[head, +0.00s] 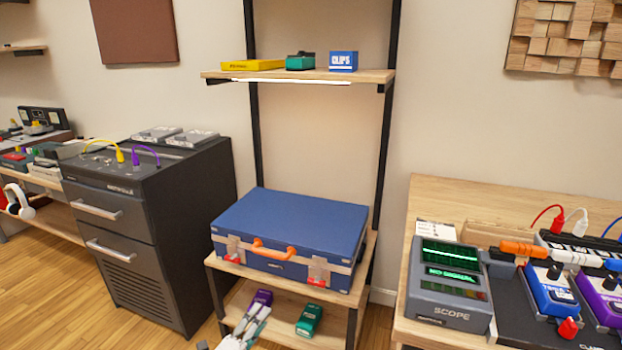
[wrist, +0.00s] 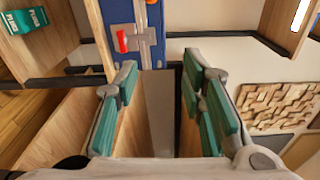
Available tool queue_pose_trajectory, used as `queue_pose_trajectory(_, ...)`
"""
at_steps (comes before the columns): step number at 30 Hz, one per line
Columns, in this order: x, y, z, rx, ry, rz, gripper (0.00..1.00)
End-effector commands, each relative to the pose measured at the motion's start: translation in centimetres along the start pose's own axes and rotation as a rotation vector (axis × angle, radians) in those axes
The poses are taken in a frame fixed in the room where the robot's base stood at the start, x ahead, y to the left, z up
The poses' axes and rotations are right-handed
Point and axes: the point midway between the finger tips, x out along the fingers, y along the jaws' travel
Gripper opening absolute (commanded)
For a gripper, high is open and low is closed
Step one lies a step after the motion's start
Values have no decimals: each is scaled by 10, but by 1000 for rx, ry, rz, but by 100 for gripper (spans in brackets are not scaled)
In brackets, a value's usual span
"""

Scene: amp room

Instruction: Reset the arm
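My gripper (head: 250,328) shows at the bottom edge of the head view, in front of the lower shelf of the rack. Most of my arm is out of view. In the wrist view my gripper (wrist: 164,95) is open, with its green-padded fingers wide apart and nothing between them. Beyond the fingers the wrist view shows the rack and wall, turned on their side. The blue case (head: 290,225), with an orange handle, lies closed on the rack. Its edge and a red latch show at the top of the wrist view (wrist: 152,30).
A dark drawer cabinet (head: 150,230) stands left. A workbench (head: 450,192) with a scope (head: 445,285) and several pedals is on the right.

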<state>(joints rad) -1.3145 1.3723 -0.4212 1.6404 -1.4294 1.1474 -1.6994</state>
Motion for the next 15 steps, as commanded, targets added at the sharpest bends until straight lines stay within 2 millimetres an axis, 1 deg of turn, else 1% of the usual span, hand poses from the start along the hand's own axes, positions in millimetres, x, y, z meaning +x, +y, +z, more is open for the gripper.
queue_pose_trajectory(8,18,-30,-22,168,131,42,37)
queue_pose_trajectory(11,27,-44,-34,256,200,59,37)
queue_pose_trajectory(15,40,-70,-57,414,323,82,37)
